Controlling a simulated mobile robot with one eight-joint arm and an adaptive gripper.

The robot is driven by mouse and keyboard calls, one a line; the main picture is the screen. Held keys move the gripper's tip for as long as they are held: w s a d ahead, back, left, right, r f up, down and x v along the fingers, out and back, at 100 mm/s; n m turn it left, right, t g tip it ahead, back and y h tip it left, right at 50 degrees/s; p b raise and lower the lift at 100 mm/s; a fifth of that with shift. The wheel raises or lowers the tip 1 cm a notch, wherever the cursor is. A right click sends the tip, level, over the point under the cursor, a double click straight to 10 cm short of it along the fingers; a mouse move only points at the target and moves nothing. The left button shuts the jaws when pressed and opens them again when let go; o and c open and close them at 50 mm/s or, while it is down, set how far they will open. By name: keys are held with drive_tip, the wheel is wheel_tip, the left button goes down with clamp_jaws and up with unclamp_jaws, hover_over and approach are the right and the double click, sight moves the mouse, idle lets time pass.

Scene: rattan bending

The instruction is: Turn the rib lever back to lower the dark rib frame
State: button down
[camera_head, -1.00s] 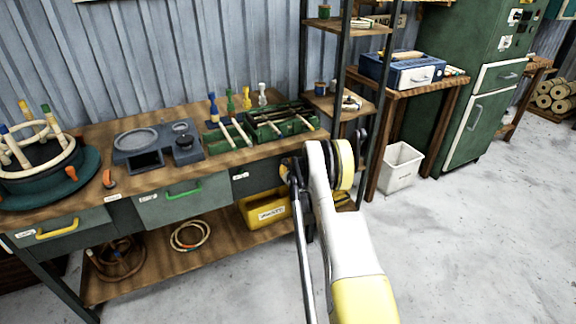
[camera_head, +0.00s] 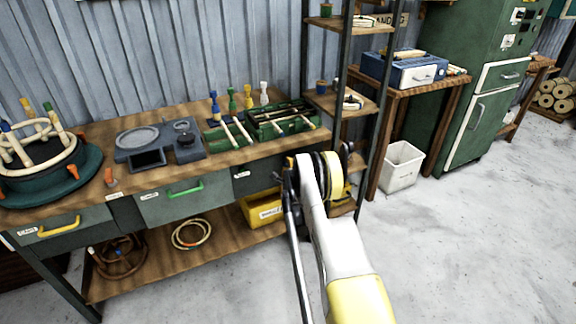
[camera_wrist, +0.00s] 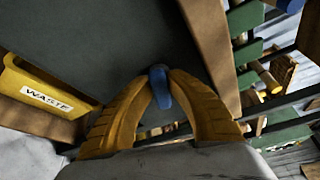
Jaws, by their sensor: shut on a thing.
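My gripper (camera_wrist: 162,100) has its yellow fingers closed on a blue handle (camera_wrist: 158,78) in the wrist view, which looks like the rib lever. The handle's lower part shows between the fingertips, against the dark bench front. In the head view, my arm hides the gripper and the lever. A green rack (camera_head: 216,137) stands at the right end of the bench, with pale sticks in it. Dark bars (camera_head: 284,108) over its right part look like the dark rib frame. I cannot tell how high they stand.
A yellow waste bin (camera_wrist: 45,97) sits under the bench, left of my gripper in the wrist view. A dark-posted shelf (camera_head: 342,75) stands close behind my arm. A white bin (camera_head: 402,168) is on the floor. The floor to the right is clear.

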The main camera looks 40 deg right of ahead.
idle(0.3)
drive_tip(key=c, duration=1.3)
unclamp_jaws()
drive_tip(key=shift+d, duration=0.1)
drive_tip(key=shift+s, duration=0.1)
drive_tip(key=v, duration=0.7)
drive_tip(key=shift+s, duration=0.15)
